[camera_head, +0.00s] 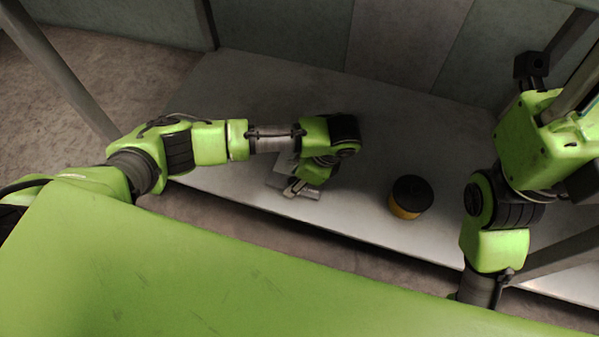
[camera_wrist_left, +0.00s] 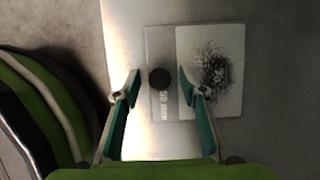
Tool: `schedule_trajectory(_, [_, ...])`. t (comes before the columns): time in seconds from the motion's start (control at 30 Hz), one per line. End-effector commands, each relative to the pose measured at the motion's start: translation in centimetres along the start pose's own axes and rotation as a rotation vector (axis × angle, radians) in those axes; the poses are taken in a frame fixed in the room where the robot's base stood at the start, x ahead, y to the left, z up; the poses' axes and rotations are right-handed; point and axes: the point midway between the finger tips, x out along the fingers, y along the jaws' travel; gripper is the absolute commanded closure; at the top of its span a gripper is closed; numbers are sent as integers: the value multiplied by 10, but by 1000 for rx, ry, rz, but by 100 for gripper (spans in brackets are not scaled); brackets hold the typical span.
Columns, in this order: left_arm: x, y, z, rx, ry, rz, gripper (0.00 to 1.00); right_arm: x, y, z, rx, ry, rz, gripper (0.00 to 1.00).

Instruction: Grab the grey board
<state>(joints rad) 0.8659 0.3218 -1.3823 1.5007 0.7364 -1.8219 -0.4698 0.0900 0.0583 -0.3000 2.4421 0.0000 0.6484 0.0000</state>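The grey board (camera_wrist_left: 234,108) lies flat on the light grey surface in the left wrist view. It has a paler panel with a black speckled patch and a strip with a dark round knob (camera_wrist_left: 160,78) on its left. My left gripper (camera_wrist_left: 159,77) is open above its left part, with a finger on each side of the knob; I cannot tell whether they touch the board. In the head view, the left gripper (camera_head: 295,188) points down over the board (camera_head: 281,172), which the wrist partly hides. My right gripper is not in view.
A black-topped yellow cylinder (camera_head: 405,208) stands right of the left gripper on the grey shelf (camera_head: 240,85). Panels close off the back, and metal posts (camera_head: 60,70) stand at the sides. The shelf behind the left arm is clear. The front edge is near the board.

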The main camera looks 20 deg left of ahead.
Motion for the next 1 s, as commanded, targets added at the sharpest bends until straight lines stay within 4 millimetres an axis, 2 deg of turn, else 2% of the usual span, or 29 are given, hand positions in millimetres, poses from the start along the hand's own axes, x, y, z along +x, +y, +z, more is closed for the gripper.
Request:
schedule_trajectory(0.27, [1,0,0,1,1,-1,61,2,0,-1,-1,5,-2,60])
schedule_trajectory(0.4, [1,0,0,0,0,0,98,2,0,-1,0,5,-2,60])
schedule_trajectory(0.43, [1,0,0,0,0,-1,100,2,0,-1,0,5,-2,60])
schedule_trajectory(0.77, [0,0,1,0,0,-1,100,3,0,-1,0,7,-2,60])
schedule_trajectory(0.93, [-10,-1,4,0,0,-2,100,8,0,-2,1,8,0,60])
schedule_trajectory(1.0, [-17,-1,8,0,1,-2,100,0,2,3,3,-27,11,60])
